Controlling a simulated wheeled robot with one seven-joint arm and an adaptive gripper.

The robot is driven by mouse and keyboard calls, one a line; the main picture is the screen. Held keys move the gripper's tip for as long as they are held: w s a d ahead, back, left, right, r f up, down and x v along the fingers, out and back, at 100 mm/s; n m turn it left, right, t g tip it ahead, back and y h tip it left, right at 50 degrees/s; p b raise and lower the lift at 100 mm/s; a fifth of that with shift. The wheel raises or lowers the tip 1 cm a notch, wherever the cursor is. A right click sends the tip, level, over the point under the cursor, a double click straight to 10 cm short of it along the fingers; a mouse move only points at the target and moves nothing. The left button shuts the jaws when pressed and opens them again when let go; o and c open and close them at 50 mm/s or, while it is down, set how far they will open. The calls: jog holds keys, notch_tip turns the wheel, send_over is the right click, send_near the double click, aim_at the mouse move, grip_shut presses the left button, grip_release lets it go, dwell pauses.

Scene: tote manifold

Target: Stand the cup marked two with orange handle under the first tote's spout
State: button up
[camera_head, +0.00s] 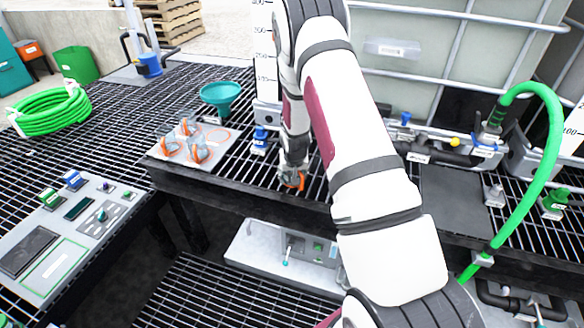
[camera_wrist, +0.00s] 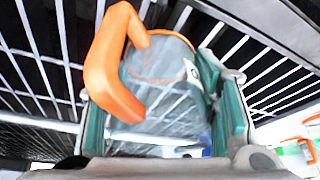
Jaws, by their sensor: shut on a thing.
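My gripper (camera_head: 293,172) is shut on a clear cup with an orange handle (camera_head: 291,181). In the wrist view the cup (camera_wrist: 160,85) sits between the green-sided fingers, its handle (camera_wrist: 108,65) toward the upper left. A white label (camera_wrist: 194,76) on its side carries a dark mark that I cannot read fully. The cup is over the rack's front edge; whether it touches anything is unclear. A blue-topped fitting (camera_head: 260,138) stands just behind and left of the gripper. My arm hides much of the first tote and any spout behind it.
Three more orange-handled clear cups (camera_head: 197,152) stand on a pale tray (camera_head: 222,143) at left. A teal funnel (camera_head: 221,93) is behind them. Valves and pipes (camera_head: 440,152) line the right, with a green hose (camera_head: 550,150). A control panel (camera_head: 60,235) is at lower left.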

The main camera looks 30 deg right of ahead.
jog(key=w+d, duration=0.1)
jog(key=w, duration=0.1)
jog(key=w+d, duration=0.1)
jog(key=shift+w+d, duration=0.1)
jog(key=shift+w, duration=0.3)
jog(key=shift+w+f, duration=0.1)
jog(key=shift+f, duration=0.15)
jog(key=shift+f, duration=0.2)
jog(key=o, duration=1.2)
jog(key=shift+c, duration=0.2)
jog(key=shift+r, duration=0.15)
